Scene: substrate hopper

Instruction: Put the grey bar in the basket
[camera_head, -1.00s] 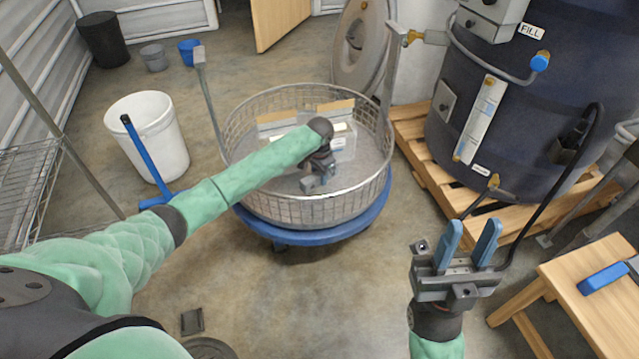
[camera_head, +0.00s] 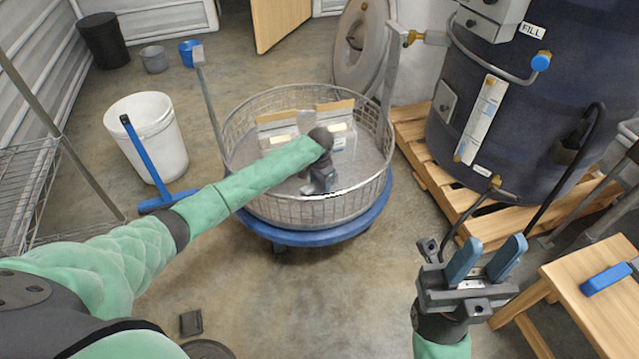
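The round wire basket (camera_head: 262,200) stands on a blue wheeled base in the middle of the view. My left arm reaches over its front left rim, and my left gripper (camera_head: 318,187) is low inside it. The fingers of that gripper are mostly hidden, so I cannot tell whether they are shut or hold anything. I cannot make out a grey bar for certain in this view. My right gripper (camera_head: 486,260) is at the lower right, its two blue fingers pointing up and apart, with nothing between them.
Two brown-topped bags (camera_head: 277,128) stand in the back of the basket. A white bucket (camera_head: 160,135) and a blue-handled tool (camera_head: 147,160) are at left. A dark tank (camera_head: 540,120) stands on a pallet, and a wooden stool (camera_head: 590,305) is at right.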

